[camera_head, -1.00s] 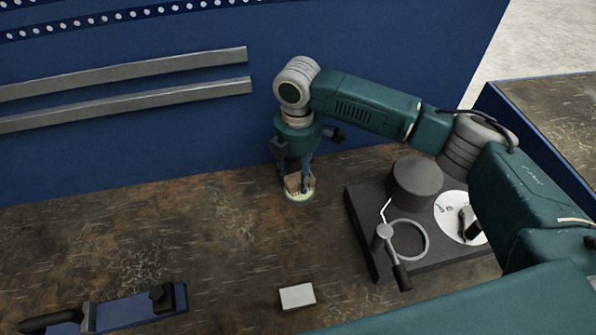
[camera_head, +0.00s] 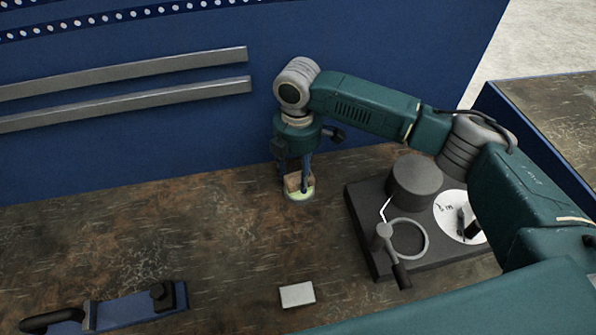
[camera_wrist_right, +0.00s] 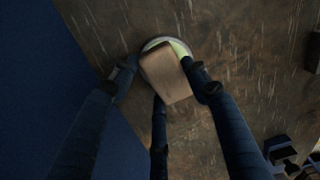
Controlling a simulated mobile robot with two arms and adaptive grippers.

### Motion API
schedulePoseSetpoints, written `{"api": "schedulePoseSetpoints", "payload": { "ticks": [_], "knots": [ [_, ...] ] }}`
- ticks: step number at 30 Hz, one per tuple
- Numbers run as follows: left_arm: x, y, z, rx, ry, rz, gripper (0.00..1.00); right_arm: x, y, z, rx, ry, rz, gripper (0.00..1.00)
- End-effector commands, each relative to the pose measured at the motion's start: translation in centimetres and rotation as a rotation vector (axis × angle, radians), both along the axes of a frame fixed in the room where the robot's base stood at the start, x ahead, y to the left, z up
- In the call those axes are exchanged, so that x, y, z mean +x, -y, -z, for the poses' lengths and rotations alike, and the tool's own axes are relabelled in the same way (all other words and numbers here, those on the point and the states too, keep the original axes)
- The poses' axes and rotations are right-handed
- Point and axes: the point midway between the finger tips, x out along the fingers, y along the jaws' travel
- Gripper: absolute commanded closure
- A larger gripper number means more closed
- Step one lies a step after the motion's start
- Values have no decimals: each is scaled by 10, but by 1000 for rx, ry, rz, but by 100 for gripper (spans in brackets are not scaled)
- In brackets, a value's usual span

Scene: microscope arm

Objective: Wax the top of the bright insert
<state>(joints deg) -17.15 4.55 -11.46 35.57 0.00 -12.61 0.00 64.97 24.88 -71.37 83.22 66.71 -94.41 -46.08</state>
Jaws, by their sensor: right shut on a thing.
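My right gripper (camera_head: 302,184) reaches down at the back of the bench, its fingers shut on a small wooden block, likely a brush (camera_head: 293,182). The block is over a round dish (camera_head: 300,199) with a pale green filling, likely wax. In the right wrist view, the block (camera_wrist_right: 168,75) covers most of the dish (camera_wrist_right: 181,47) between my fingers (camera_wrist_right: 160,77). Contact with the filling cannot be told. A small pale rectangular block (camera_head: 297,295) lies at the front middle. I cannot tell which thing is the bright insert. My left gripper is not seen.
Right of the dish stands a dark base (camera_head: 385,262) with a cylinder (camera_head: 415,181), a ring on an arm (camera_head: 427,240) and a white marked disc (camera_head: 452,232). A blue tool with black handles (camera_head: 130,312) lies front left. The blue wall (camera_head: 130,165) is close behind.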

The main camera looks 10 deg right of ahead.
Motion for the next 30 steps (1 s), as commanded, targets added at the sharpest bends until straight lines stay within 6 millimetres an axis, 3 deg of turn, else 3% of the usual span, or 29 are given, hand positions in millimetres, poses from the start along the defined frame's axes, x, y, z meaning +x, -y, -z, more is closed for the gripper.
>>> {"api": "schedulePoseSetpoints", "payload": {
  "ticks": [30],
  "knots": [
    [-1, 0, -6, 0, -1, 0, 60, -2, 0, 2, 0, -5, -1, 74]
  ]
}}
